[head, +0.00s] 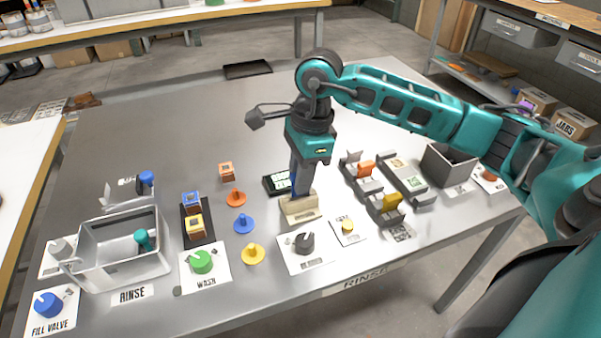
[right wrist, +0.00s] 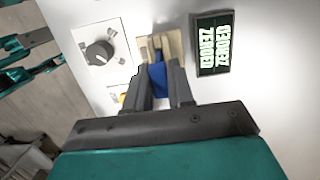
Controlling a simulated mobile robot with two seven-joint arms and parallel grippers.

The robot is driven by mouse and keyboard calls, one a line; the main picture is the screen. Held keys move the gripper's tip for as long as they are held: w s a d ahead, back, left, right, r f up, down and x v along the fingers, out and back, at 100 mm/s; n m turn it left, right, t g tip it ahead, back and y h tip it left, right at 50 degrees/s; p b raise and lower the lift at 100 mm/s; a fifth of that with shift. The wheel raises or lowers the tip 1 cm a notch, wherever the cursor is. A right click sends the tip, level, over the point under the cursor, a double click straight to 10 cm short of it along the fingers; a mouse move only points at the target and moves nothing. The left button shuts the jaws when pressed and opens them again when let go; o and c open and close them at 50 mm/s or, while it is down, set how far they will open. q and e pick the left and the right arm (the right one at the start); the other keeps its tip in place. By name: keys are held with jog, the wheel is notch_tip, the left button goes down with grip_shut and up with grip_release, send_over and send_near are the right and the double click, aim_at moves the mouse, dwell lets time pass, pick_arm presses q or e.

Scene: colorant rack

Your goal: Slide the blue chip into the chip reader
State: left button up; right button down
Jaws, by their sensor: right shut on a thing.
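My right gripper (head: 298,190) points down over the beige chip reader (head: 300,209), near the front middle of the table. In the right wrist view, the right gripper (right wrist: 162,88) is shut on the blue chip (right wrist: 158,82). The chip's far end is at the beige chip reader (right wrist: 172,42), between its pale upright parts. I cannot tell how deep the chip sits in it. A dark display (right wrist: 212,43) with green-white text stands beside the reader. The fingers hide part of the chip. My left gripper does not show.
A dial plate (head: 305,245) and a yellow button plate (head: 347,227) lie in front of the reader. Blue (head: 243,223), orange (head: 236,197) and yellow (head: 253,254) knobbed discs stand to its left. A grey rack (head: 371,189) stands close on the right. The table's back is mostly clear.

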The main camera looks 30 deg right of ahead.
jog(key=shift+f+b, duration=1.2)
jog(key=shift+f, duration=0.2)
jog(key=shift+r, duration=0.15)
jog(key=shift+r+p, duration=0.95)
jog(key=shift+r, duration=0.35)
jog(key=shift+a, duration=0.1)
jog(key=shift+f+b, duration=1.4)
jog(key=shift+f, duration=0.05)
jog(key=shift+r, duration=0.1)
jog(key=shift+r+p, duration=0.95)
jog(key=shift+r, duration=0.4)
